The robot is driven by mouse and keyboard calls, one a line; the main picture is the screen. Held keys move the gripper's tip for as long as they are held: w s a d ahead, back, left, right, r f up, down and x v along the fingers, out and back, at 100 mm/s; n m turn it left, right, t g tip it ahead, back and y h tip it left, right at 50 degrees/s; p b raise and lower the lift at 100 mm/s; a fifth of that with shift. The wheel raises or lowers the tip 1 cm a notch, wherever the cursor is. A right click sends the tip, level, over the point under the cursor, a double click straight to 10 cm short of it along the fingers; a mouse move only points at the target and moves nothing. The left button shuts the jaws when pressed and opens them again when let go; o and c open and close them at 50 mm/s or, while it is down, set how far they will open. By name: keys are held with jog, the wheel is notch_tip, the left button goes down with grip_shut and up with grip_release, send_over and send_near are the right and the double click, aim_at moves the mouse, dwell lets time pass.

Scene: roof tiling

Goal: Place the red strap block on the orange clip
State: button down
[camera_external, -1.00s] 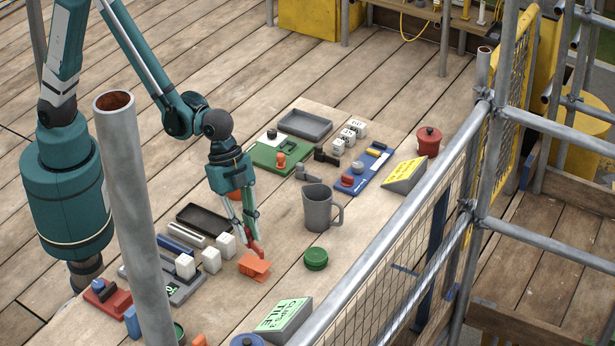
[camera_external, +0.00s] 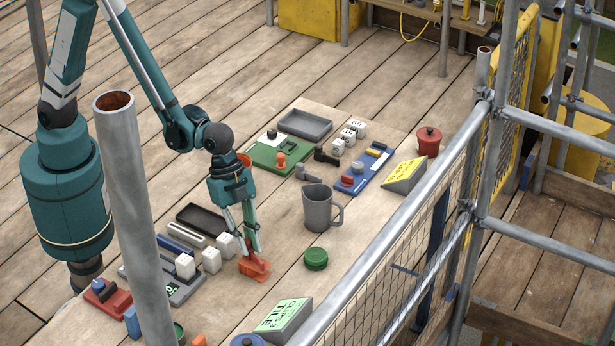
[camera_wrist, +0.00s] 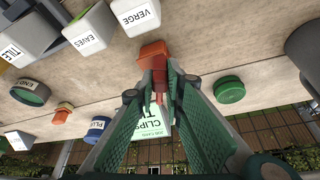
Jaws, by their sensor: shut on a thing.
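My gripper (camera_external: 247,252) is shut on the red strap block (camera_wrist: 159,74), which shows as a small red piece between the fingertips in the wrist view. The orange clip (camera_external: 263,277) lies on the boards right below the fingertips. In the wrist view the clip (camera_wrist: 152,50) appears just beyond the block, and the two overlap. The block is at the clip and looks touching or very close; I cannot tell whether it rests on it. The fingers hide part of the block and the clip.
White labelled blocks (camera_external: 211,260) stand just left of my gripper, beside a dark tray (camera_external: 203,219). A green round lid (camera_external: 316,258) and a grey mug (camera_external: 318,212) stand to the right. A sign block (camera_external: 284,317) is in front. Bare boards lie between the clip and the lid.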

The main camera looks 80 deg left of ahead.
jog(key=shift+f, duration=0.2)
jog(key=c, duration=2.4)
grip_release()
jog(key=shift+r, duration=0.25)
jog(key=shift+p+v, duration=0.6)
jog(key=shift+v, duration=5.35)
jog(key=shift+a, duration=0.1)
